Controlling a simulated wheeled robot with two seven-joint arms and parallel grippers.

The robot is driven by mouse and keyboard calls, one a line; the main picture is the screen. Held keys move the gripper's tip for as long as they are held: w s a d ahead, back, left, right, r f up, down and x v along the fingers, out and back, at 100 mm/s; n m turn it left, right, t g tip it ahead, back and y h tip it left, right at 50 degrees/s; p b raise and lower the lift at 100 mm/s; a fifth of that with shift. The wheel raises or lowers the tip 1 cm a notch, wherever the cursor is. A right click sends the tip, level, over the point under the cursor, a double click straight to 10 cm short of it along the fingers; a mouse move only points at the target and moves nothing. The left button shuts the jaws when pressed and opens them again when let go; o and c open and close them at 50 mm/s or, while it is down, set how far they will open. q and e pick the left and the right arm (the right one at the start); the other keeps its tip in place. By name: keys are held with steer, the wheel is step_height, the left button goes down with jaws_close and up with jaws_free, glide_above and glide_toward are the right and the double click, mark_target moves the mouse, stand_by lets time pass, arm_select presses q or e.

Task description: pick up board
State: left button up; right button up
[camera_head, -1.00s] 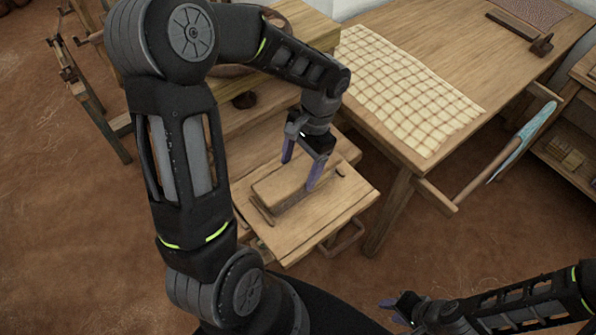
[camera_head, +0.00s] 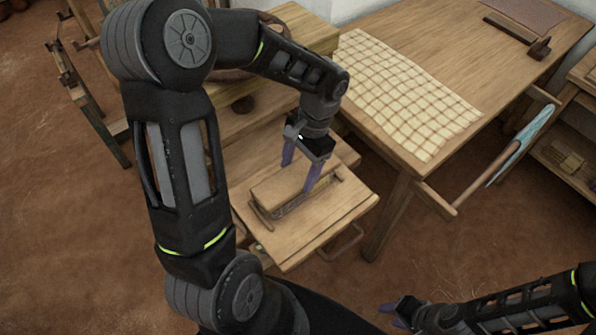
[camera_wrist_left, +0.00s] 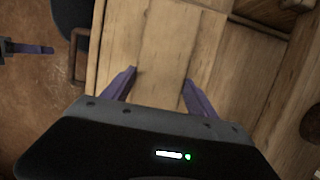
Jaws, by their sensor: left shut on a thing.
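The board (camera_head: 280,189) is a flat, light brown wooden piece above a low wooden bench (camera_head: 340,205). My left gripper (camera_head: 298,176) points down with one purple finger on each side of the board and is shut on it. The board appears slightly raised, and a dark patterned strip shows beneath its near edge.
A large table (camera_head: 460,50) with a checked cloth (camera_head: 400,90) stands close to the right of the bench. A blue cloth (camera_head: 522,142) hangs on a rail beside it. Shelves are at the far right. The floor (camera_head: 455,260) in front is clear.

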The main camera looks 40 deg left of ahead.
mark_target(298, 174)
arm_select(q)
step_height(298, 174, up, 10)
steer(key=shift+f, duration=0.2)
stand_by(0.7)
